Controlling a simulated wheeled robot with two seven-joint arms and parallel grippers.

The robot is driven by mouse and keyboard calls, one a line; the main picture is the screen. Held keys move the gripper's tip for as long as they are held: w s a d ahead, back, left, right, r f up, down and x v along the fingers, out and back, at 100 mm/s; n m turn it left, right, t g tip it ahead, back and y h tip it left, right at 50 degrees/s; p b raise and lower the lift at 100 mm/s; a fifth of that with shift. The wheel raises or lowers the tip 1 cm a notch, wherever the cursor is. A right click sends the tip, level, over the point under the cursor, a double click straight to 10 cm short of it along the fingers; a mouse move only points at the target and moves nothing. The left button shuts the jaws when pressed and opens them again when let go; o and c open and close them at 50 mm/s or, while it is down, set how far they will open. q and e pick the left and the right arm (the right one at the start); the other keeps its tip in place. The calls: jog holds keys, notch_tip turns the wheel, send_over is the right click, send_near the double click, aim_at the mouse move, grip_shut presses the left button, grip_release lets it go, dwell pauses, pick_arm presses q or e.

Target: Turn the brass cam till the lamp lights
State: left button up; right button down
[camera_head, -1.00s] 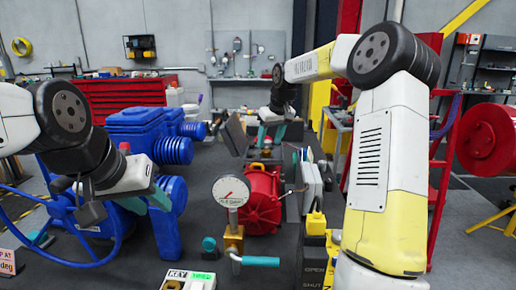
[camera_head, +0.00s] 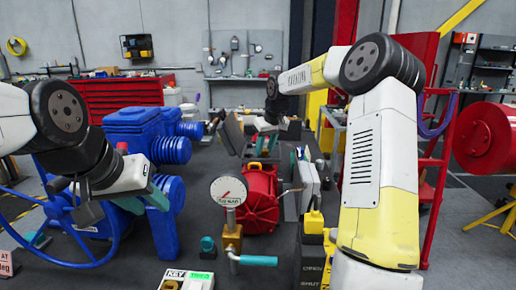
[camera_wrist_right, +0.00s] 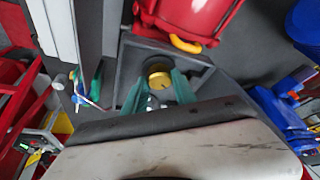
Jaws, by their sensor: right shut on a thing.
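The brass cam (camera_wrist_right: 159,76) shows in the right wrist view as a round, gold-coloured disc in a grey frame. My right gripper (camera_wrist_right: 160,86) has its teal fingers on either side of it and is shut on it. In the head view my right gripper (camera_head: 268,141) is at the far end of the bench, behind the red reel, and the cam is hidden there. My left gripper (camera_head: 143,200) is by the blue valve body, its teal fingers apart and empty. I cannot make out a lit lamp.
A blue actuator (camera_head: 135,125) with a handwheel stands at the left. A red reel (camera_head: 258,196), a dial gauge (camera_head: 228,191) on a brass valve (camera_head: 232,236) and yellow-topped boxes (camera_head: 313,222) fill the middle. A red drum (camera_head: 492,137) stands at the right.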

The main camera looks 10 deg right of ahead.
jog(key=shift+d+n, duration=0.1)
jog(key=shift+n, duration=0.2)
jog(key=n+y, duration=0.1)
jog(key=n, duration=0.2)
jog(key=shift+g, duration=0.3)
jog(key=shift+w+d+n+g+y, duration=0.1)
jog(key=shift+n+g+y, duration=0.4)
jog(key=shift+n, duration=1.1)
jog(key=c, duration=1)
grip_release()
